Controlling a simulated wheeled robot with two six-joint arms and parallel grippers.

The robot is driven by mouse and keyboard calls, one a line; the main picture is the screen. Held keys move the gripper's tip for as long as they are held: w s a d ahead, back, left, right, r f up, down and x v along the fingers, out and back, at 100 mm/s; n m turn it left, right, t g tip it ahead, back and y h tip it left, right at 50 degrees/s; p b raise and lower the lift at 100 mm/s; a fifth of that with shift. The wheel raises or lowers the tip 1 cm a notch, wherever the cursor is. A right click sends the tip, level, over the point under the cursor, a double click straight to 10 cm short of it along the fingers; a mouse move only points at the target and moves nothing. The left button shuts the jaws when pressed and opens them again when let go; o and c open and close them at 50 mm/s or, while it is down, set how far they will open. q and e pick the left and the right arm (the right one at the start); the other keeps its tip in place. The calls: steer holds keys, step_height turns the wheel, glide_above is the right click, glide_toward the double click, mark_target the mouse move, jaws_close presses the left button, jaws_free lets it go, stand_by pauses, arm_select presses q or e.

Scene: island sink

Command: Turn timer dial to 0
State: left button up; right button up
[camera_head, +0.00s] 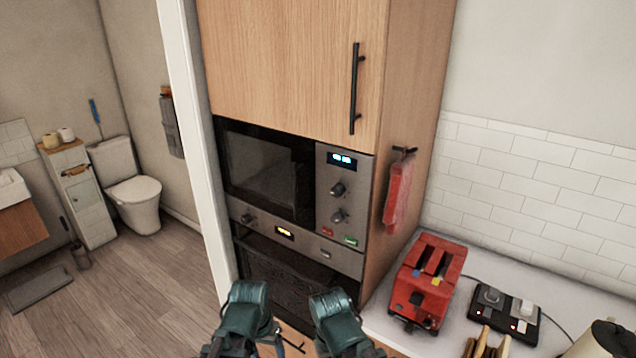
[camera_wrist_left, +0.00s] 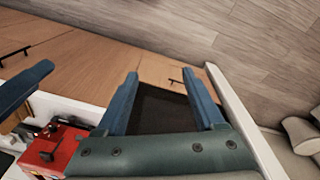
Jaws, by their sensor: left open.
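The microwave (camera_head: 268,170) is built into the tall wood cabinet, with two dark round dials on its right panel, an upper dial (camera_head: 338,188) and a lower dial (camera_head: 339,215). I cannot read their markings or tell which is the timer. My left gripper (camera_wrist_left: 160,78) is open and empty in the left wrist view. In the head view its green body is low, below and in front of the oven. My right gripper (camera_head: 335,310) is beside it; its fingers are hidden in the head view. Both grippers are apart from the dials.
The oven (camera_head: 295,270) below has its own knob (camera_head: 248,218). A red toaster (camera_head: 428,280) and a black two-knob device (camera_head: 503,312) stand on the white counter at right. A red mitt (camera_head: 397,193) hangs on the cabinet side. Open floor lies left.

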arm_select(q)
steer(key=w+d+r+m+t+h+p, duration=0.1)
steer(key=w+d+r+m+t+h, duration=0.1)
steer(key=r, duration=0.7)
steer(key=w+d+r+m+t+h+p, duration=0.2)
steer(key=w+d+r+t+h, duration=0.1)
steer(key=w+r+t, duration=0.4)
steer(key=w+d+r+m+t+h+p, duration=0.1)
steer(key=w+r+t+h, duration=0.3)
steer(key=r, duration=0.7)
steer(key=shift+w+d+r+m+h, duration=0.25)
steer(key=shift+w+d+m+h, duration=0.5)
steer(key=shift+w, duration=0.45)
arm_select(e)
step_height(320, 180, up, 6)
steer(key=shift+w+a+f, duration=0.1)
steer(key=shift+a+f, duration=0.05)
steer(key=shift+f, duration=0.05)
arm_select(q)
steer(key=shift+d, duration=0.15)
